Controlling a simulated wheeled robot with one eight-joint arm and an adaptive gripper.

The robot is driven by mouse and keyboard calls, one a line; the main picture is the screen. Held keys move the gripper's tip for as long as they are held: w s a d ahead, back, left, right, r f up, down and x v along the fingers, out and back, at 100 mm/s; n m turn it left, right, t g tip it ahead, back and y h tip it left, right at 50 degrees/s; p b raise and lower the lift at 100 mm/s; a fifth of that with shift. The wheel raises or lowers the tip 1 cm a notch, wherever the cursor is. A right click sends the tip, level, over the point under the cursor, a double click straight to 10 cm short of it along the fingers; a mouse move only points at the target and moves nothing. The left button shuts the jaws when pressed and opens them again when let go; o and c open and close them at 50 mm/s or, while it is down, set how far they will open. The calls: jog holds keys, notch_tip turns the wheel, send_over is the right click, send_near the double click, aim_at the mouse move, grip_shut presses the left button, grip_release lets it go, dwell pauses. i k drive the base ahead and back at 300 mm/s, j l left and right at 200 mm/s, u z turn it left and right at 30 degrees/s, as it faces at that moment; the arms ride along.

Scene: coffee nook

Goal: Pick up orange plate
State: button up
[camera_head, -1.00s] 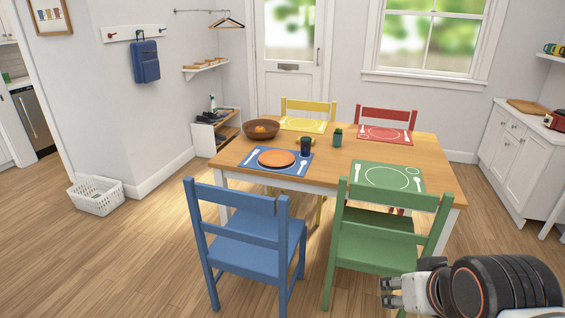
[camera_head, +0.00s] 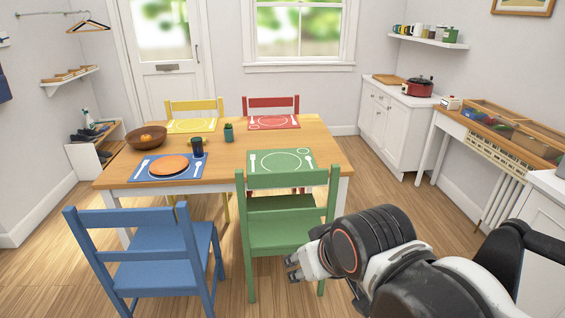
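The orange plate (camera_head: 170,164) lies flat on the blue placemat (camera_head: 141,175), at the left front of the wooden table (camera_head: 222,170). My gripper (camera_head: 291,270) is at the lower right of the picture, in front of the green chair and well apart from the plate. Its fingers point left. They are small and partly turned away, so I cannot tell how far apart they are. I see nothing held between them.
The blue chair (camera_head: 150,256) stands before the plate's side of the table. The green chair (camera_head: 284,218) stands beside it, near my gripper. A dark blue cup (camera_head: 197,148) and a brown bowl (camera_head: 146,138) are close behind the plate. Floor at right is open.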

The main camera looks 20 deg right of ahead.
aim_at(167, 165)
jog(key=i+l+u, duration=0.35)
jog(key=i, duration=0.4)
jog(key=i+l+u, duration=0.3)
jog(key=i, duration=0.4)
jog(key=i+l+u, duration=0.35)
jog(key=i+l, duration=0.3)
